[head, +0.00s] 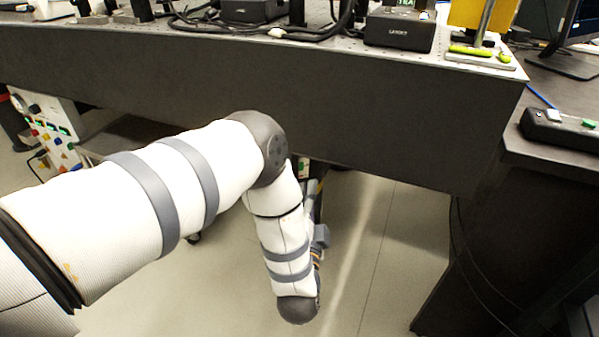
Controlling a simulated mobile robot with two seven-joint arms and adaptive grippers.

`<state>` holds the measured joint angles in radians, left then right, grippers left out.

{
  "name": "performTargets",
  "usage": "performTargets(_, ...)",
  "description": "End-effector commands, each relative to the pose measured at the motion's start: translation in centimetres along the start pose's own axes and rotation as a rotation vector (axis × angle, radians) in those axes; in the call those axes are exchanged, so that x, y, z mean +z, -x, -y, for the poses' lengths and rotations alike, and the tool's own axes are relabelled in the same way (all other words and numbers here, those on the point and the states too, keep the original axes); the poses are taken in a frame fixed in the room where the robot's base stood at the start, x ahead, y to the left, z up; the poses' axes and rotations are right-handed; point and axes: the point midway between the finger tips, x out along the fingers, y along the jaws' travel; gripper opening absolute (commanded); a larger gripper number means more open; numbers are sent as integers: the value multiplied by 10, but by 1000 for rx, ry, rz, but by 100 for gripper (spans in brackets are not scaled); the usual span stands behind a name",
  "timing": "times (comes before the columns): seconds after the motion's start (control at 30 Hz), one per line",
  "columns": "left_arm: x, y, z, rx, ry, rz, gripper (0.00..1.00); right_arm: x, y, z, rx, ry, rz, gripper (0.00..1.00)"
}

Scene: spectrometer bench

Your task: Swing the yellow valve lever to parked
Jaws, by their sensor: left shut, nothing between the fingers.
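I cannot make out the yellow valve lever for certain. At the top right, a yellow upright part (468,12) with a slanting metal rod in front is cut off by the picture's upper edge. Below it, a pale base plate (486,60) carries small yellow-green pieces (470,51) near the bench's front right corner. My left gripper (316,198) is mostly hidden behind my left forearm and wrist, below the bench top and in front of its dark side. Little of its fingers shows; it is shut and empty, well away from the yellow parts. My right gripper is not in view.
The dark bench (330,110) crosses the view; black boxes (398,30) and cables stand on its top. A second dark table (555,165) at the right bears a black box with buttons (560,130) and a monitor. The floor (385,260) between is clear.

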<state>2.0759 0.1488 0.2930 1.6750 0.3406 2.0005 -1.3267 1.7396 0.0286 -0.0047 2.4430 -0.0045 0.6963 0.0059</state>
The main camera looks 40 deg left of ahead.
Motion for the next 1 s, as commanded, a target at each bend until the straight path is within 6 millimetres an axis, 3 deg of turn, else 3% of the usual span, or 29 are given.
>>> performTargets(0.17,1,-27,0,-4,1,2,0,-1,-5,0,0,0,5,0)
performTargets(0.5,2,-101,-1,-1,2,1,0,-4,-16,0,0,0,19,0)
performTargets(0.7,31,-87,-1,3,0,1,0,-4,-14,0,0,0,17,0)
performTargets(1.0,38,-84,-1,3,2,-1,0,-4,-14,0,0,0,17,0)
